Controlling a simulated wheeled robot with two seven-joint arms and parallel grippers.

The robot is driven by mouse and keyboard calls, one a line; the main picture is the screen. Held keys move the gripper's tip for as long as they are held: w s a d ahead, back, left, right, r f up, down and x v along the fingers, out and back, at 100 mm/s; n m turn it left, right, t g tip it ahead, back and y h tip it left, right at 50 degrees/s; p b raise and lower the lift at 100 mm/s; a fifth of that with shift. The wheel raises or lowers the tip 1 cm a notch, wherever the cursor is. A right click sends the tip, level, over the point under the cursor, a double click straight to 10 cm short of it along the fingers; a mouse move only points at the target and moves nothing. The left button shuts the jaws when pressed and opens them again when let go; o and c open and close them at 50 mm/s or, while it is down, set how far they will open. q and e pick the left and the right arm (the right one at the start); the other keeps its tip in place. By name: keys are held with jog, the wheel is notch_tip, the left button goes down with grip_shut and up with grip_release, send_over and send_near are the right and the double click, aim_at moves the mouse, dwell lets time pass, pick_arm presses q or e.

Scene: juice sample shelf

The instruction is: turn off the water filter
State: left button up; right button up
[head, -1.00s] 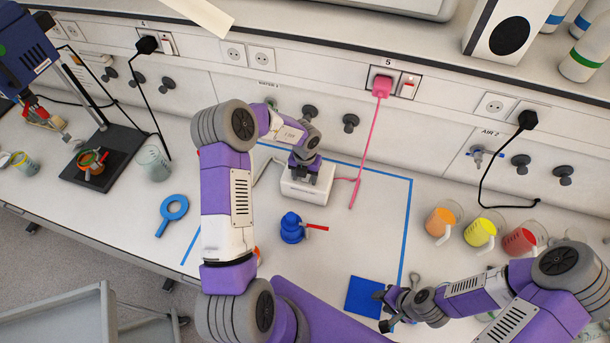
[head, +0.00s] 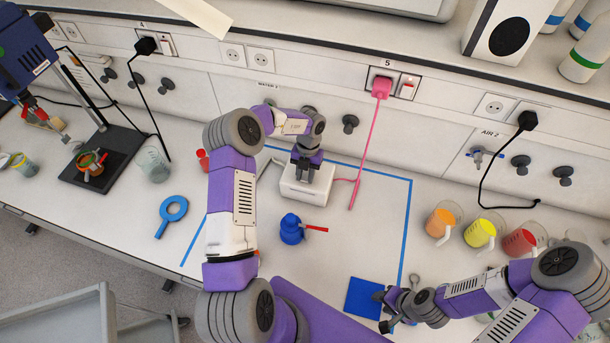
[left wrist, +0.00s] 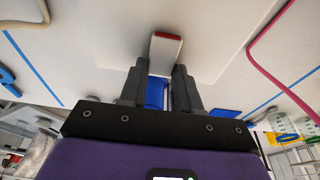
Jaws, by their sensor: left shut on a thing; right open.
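A white box (head: 306,188), which looks like the water filter, stands on the bench inside the blue tape with a pink cord at its right side. My left gripper (head: 306,172) points down at its top, fingers close together. In the left wrist view my left gripper (left wrist: 158,82) has its fingers at a narrow white part with a red end (left wrist: 166,52), and appears shut on it. The fingers hide the exact contact. My right gripper (head: 383,308) is open and empty beside the blue square.
A blue canister (head: 291,230) with a red lever stands just in front of the box. A blue square (head: 363,297) lies front right, a blue ring (head: 172,211) at left. Coloured beakers (head: 480,233) stand at right. The pink plug (head: 381,86) sits in socket 5.

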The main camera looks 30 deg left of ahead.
aim_at(307, 173)
pick_arm(q)
jog(key=shift+w+r+g, duration=0.1)
jog(key=shift+g, duration=0.2)
jog(key=o, duration=1.1)
jog(key=shift+c, duration=0.2)
jog(key=b+v, duration=0.1)
jog(key=v, duration=0.6)
jog(key=shift+w+r, duration=0.1)
jog(key=shift+r, duration=0.15)
pick_arm(e)
jog(key=shift+f, duration=0.45)
